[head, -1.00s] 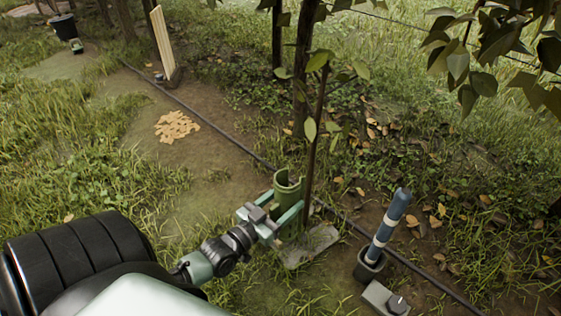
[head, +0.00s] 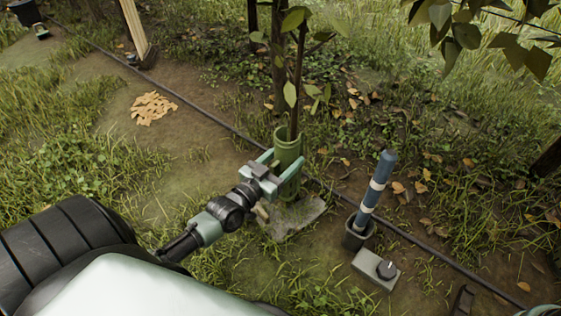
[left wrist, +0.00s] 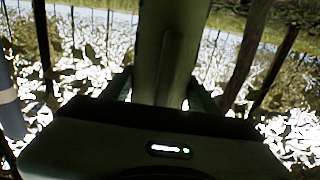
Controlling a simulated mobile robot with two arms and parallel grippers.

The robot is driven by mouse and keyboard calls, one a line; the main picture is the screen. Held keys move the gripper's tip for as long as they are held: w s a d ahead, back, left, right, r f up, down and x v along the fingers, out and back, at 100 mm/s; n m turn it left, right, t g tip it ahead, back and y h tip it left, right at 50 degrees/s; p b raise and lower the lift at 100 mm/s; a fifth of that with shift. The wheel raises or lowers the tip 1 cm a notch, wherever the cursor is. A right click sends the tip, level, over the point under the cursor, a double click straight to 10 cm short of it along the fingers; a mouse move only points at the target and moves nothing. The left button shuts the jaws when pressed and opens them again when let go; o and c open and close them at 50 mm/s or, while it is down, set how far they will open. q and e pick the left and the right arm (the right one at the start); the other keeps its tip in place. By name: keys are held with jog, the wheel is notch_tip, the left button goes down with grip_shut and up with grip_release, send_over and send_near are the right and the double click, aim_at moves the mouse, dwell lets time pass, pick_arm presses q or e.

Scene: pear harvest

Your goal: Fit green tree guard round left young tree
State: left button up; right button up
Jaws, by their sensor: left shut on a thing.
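The green tree guard (head: 289,152) is an upright tube with a slight tilt. My left gripper (head: 277,174) is shut on it from the near left side. The left young tree (head: 297,95) is a thin brown stem with a few large leaves. Its stem runs down into the guard's top opening, and its lower part is hidden by the guard. The guard's lower end is close above a flat grey slab (head: 298,215); I cannot tell whether they touch. In the left wrist view the guard (left wrist: 170,50) stands between the jaws. My right gripper is not in view.
A blue and white banded post (head: 373,190) stands in a dark holder to the right, beside a grey box with a black knob (head: 378,268). A black hose (head: 215,122) crosses the ground. Wood chips (head: 153,108) lie at left. Leafy branches (head: 460,25) hang at upper right.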

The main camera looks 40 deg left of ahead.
pick_arm(q)
notch_tip(320, 180, down, 6)
jog(key=w+b, duration=0.2)
jog(key=b, duration=0.2)
jog(key=shift+w+f, duration=0.2)
jog(key=shift+w, duration=0.2)
dwell(0.3)
jog(key=shift+d, duration=0.1)
jog(key=o, duration=1.5)
